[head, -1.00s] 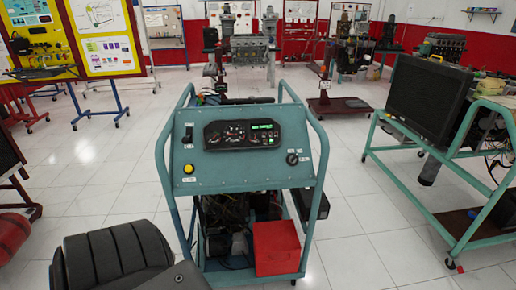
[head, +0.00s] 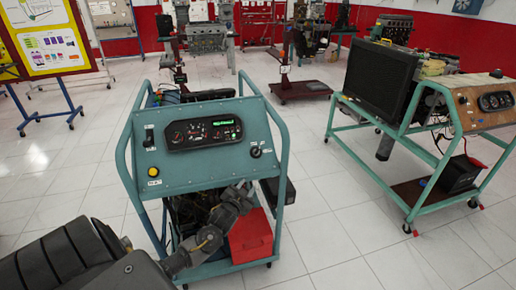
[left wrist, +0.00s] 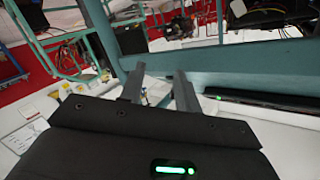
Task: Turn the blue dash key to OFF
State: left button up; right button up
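The blue dash panel (head: 205,165) is the sloped top of a teal wheeled trainer. The dash key switch (head: 255,152) is a small dark round knob at the panel's right end, beside a white label. Its setting is too small to read. My left gripper (head: 243,190) is in front of the trainer, just below the panel's lower right edge and below the key in the picture. In the left wrist view my left gripper (left wrist: 159,86) has its two fingers apart with nothing between them. The key cannot be made out there. My right gripper is in neither view.
The panel also bears a gauge cluster (head: 204,133), a toggle switch (head: 149,136) and a yellow button (head: 153,171). A red box (head: 250,237) sits low in the trainer. Another teal trainer with a black screen (head: 380,82) stands to the right, with clear floor between.

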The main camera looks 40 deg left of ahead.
pick_arm(q)
jog(key=t, duration=0.2)
send_near(256, 153)
jog(key=p+x, duration=0.1)
jog(key=x, duration=1)
jog(key=shift+w+a, duration=0.15)
jog(key=shift+w, duration=0.15)
jog(key=shift+c, duration=0.2)
jog(key=shift+y, duration=0.3)
grip_shut()
